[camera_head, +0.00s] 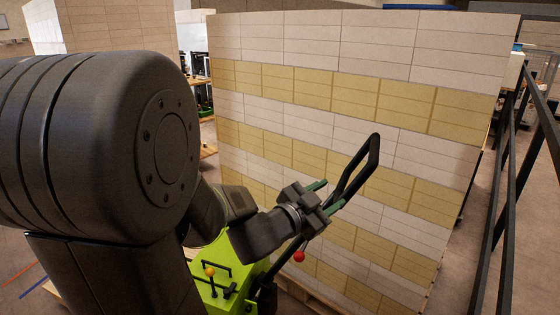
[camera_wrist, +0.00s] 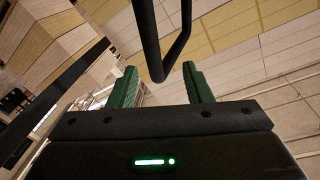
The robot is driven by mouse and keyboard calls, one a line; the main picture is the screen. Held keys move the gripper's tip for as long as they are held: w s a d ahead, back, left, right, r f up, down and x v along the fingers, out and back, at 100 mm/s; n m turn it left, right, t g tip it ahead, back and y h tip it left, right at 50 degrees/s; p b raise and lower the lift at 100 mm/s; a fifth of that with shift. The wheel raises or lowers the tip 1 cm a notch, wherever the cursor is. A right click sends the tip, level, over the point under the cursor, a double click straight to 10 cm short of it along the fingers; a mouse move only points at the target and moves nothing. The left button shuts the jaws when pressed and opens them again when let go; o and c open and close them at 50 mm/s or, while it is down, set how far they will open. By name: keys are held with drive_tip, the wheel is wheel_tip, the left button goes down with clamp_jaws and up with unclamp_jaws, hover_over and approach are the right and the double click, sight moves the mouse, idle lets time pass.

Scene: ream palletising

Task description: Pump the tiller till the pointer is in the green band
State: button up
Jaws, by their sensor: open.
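The tiller (camera_head: 372,160) is a black bar with a loop handle, rising at a tilt from the lime-green truck (camera_head: 222,290). My gripper (camera_head: 327,196) is at the lower left part of the loop, its two green fingers apart. In the wrist view, the open fingers of my gripper (camera_wrist: 160,70) stand on either side of a lower corner of the black tiller loop (camera_wrist: 149,40). I see a gap on both sides of the bar, so the fingers do not grip it. No pointer or green band shows in either view.
A tall stack of white and tan reams (camera_head: 330,95) stands on a pallet close behind the tiller. A red knob (camera_head: 299,256) and a yellow knob (camera_head: 210,271) are on the truck. A black railing (camera_head: 513,190) runs along the right.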

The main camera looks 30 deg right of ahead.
sight(361, 183)
drive_tip(key=d+g, duration=0.1)
drive_tip(key=d, duration=0.3)
drive_tip(key=w+d+g+p, duration=0.1)
drive_tip(key=d, duration=0.3)
drive_tip(key=d+f+m+p, duration=0.1)
drive_tip(key=d, duration=0.3)
drive_tip(key=shift+w+g+h, duration=0.35)
drive_tip(key=shift+g+h, duration=0.05)
clamp_jaws()
